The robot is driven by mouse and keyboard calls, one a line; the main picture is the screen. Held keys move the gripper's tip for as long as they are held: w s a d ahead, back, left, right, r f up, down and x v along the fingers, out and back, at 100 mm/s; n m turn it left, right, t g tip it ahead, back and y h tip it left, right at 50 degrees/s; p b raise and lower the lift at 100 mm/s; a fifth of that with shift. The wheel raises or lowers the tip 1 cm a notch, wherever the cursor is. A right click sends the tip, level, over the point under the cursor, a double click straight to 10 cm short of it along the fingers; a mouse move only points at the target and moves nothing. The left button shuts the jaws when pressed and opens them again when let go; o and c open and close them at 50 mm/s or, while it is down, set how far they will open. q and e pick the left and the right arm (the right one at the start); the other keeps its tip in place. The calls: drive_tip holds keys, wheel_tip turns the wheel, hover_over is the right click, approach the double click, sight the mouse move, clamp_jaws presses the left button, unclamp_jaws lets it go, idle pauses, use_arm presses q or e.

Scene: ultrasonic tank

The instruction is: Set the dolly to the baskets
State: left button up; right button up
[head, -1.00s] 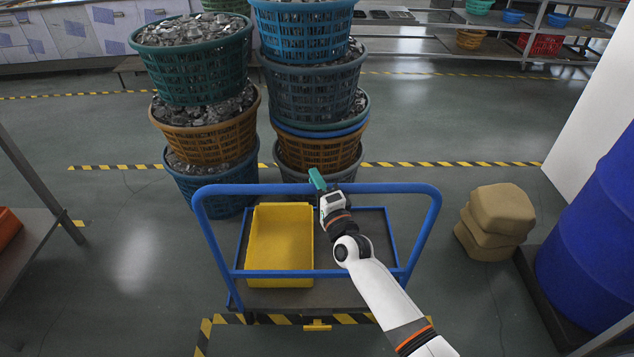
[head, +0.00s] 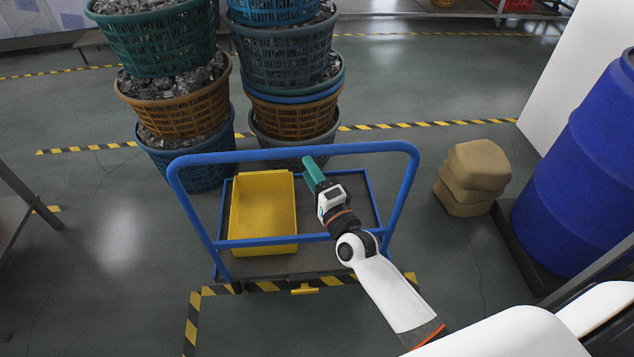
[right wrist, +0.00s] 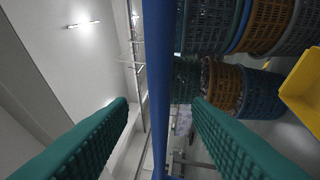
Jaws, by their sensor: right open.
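The dolly (head: 350,262) is a flat cart with a blue tubular handle (head: 290,153) on the near side, and a yellow bin (head: 262,208) lies on its deck. Two stacks of baskets full of metal pieces stand just beyond it, the left stack with a green basket (head: 155,40) and the right with a dark blue-grey basket (head: 285,55). My right gripper (head: 310,165) is at the handle's top bar, right of its middle. In the right wrist view the blue bar (right wrist: 158,80) runs between the open green fingers (right wrist: 160,108). My left gripper is not in view.
Yellow-black floor tape (head: 190,325) lies around the dolly's near side. Tan sacks (head: 472,175) and a blue drum (head: 580,170) on a dark base stand at the right. A table edge (head: 15,215) is at the left. Floor between is clear.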

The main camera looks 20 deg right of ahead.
drive_tip(key=shift+v, duration=1.4)
drive_tip(key=s+f+n+g, duration=0.3)
drive_tip(key=s+f, duration=0.2)
drive_tip(key=f, duration=0.7)
drive_tip(key=s+f+n+g, duration=0.4)
drive_tip(key=s+f, duration=0.1)
drive_tip(key=f, duration=0.7)
drive_tip(key=s+f+n+g, duration=0.3)
drive_tip(key=s+f, duration=0.2)
drive_tip(key=f, duration=0.7)
drive_tip(key=s+d+f+n+g, duration=0.1)
drive_tip(key=s+f, duration=0.4)
drive_tip(key=s, duration=0.5)
drive_tip(key=s+d+f+n+g+h, duration=0.1)
drive_tip(key=s+f+n+g, duration=0.3)
drive_tip(key=s, duration=0.6)
drive_tip(key=s+d+f+n+g+h, duration=0.1)
drive_tip(key=s+d+f+n+g, duration=0.1)
drive_tip(key=s+f, duration=0.4)
drive_tip(key=s+n+g, duration=0.1)
drive_tip(key=s, duration=0.3)
drive_tip(key=shift+f+g, duration=0.35)
drive_tip(key=shift+g, duration=0.05)
